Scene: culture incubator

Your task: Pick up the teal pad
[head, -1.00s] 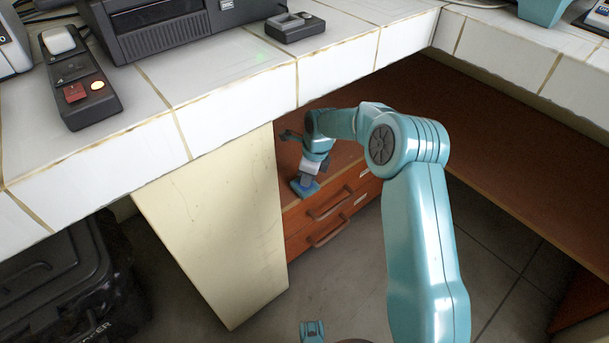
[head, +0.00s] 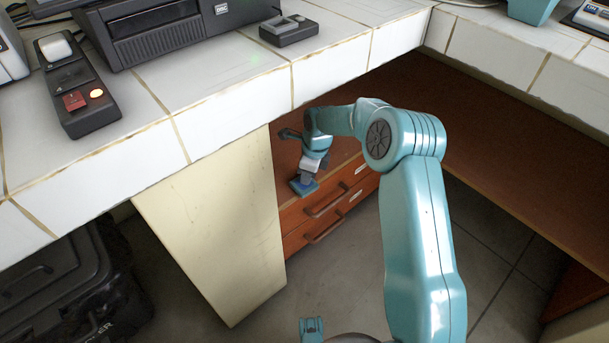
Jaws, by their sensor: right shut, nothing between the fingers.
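The teal pad (head: 301,188) looks like a small flat blue-teal block on the wooden shelf under the counter, near the shelf's front edge above the drawers. My right gripper (head: 308,178) reaches down to it from above, its fingers pointing down at the pad. The gripper is shut with nothing between its fingers. It is small here, and I cannot tell whether the tips touch the pad.
The tiled white counter (head: 215,105) overhangs the shelf. A cream panel (head: 215,235) stands left of the drawers (head: 325,205). A black case (head: 60,285) lies at the lower left. A long brown board (head: 500,165) runs along the right.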

